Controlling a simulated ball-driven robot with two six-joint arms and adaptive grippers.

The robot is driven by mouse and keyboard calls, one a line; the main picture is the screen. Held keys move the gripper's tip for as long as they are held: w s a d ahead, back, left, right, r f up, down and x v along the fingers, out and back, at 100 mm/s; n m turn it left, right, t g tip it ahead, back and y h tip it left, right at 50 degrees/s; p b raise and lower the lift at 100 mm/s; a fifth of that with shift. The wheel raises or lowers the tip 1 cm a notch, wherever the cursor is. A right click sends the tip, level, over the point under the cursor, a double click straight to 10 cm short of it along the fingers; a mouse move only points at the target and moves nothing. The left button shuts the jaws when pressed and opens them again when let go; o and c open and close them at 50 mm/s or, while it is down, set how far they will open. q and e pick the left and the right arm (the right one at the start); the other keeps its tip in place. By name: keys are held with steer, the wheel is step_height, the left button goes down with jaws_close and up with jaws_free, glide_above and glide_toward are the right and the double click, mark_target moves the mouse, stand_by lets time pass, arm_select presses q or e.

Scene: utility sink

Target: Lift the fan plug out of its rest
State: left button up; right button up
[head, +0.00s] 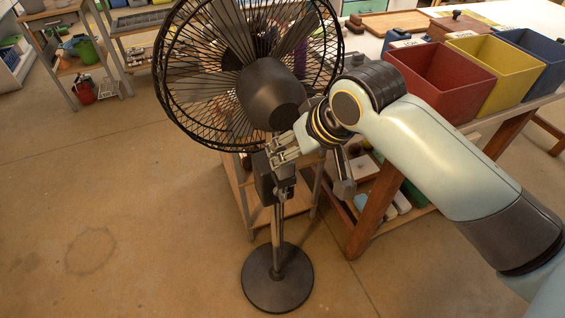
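A black standing fan (270,95) stands on the floor, with a round dark base (277,278) and a thin pole. A dark box-like part (265,182) sits on the pole below the fan head. My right gripper (272,153) reaches in from the right, just below the motor housing and in front of the upper part of this box. Its metal fingers point left. They are too small and overlapped to tell whether they hold anything. I cannot make out the fan plug or its rest. My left gripper is not in view.
A table at the right holds a red bin (440,80), a yellow bin (490,75) and a blue bin (535,60). A low wooden shelf (240,195) stands behind the fan pole. Shelves stand at the far left. The floor at left is clear.

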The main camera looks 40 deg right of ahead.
mark_target(284, 169)
steer(key=x, duration=0.2)
steer(key=shift+w+d+f, duration=0.1)
steer(key=shift+d+f, duration=0.05)
steer(key=shift+f, duration=0.2)
steer(key=shift+x, duration=1.25)
steer(key=shift+w+f, duration=0.2)
steer(key=shift+s, duration=0.1)
steer(key=shift+c, duration=0.7)
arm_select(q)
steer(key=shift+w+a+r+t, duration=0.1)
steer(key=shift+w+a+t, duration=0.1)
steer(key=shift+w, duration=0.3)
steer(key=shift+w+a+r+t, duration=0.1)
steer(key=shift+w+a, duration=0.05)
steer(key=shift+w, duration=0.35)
arm_select(e)
jaws_close()
